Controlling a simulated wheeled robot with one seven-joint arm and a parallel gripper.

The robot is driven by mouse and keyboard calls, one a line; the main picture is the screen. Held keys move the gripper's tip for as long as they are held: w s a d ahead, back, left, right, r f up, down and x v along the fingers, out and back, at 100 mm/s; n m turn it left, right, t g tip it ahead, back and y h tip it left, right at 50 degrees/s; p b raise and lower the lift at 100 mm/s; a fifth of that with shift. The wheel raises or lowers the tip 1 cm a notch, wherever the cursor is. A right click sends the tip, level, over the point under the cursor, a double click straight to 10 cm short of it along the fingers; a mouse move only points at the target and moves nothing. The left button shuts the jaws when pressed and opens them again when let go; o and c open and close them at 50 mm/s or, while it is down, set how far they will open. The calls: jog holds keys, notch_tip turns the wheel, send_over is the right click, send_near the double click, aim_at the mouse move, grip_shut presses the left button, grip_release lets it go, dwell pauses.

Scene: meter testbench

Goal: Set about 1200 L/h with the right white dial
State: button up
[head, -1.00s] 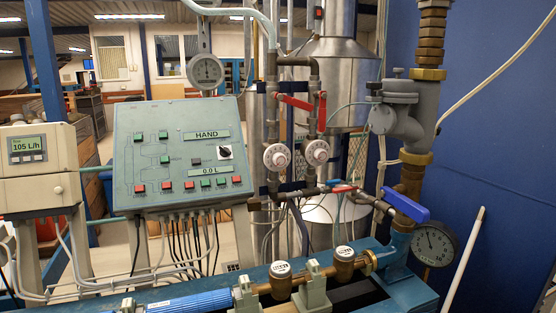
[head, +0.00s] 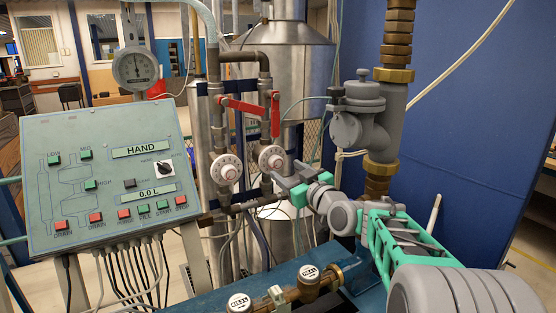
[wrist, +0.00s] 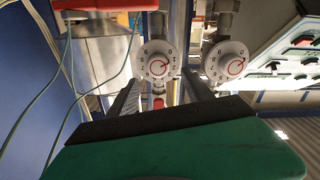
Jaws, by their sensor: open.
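The right white dial (head: 272,158) sits on the right vertical pipe, under a red lever. The left white dial (head: 226,169) is beside it on the left pipe. My gripper (head: 287,179) is just below and right of the right dial, its fingers pointing at it. In the wrist view the picture is turned over, so the right dial (wrist: 157,62) shows on the left, ahead of the gap between my open, empty fingers (wrist: 160,90). The left dial (wrist: 226,62) is past the other finger. Contact with the right dial is not visible. The flow display is out of view.
Red levers (head: 242,106) are above the dials. The control panel (head: 105,175) at the left reads HAND and 0.0 L. A grey valve body (head: 355,128) and thick brass pipe stand close right of the dials. A brass pipe with round meters (head: 310,272) runs below.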

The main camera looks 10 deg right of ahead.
aim_at(278, 164)
jog(key=p+x, duration=0.1)
jog(key=x, duration=0.4)
jog(key=shift+w+d, duration=0.1)
jog(key=shift+d, duration=0.05)
jog(key=shift+f, duration=0.1)
jog(key=shift+c, duration=0.2)
grip_shut()
jog(key=shift+m, duration=0.3)
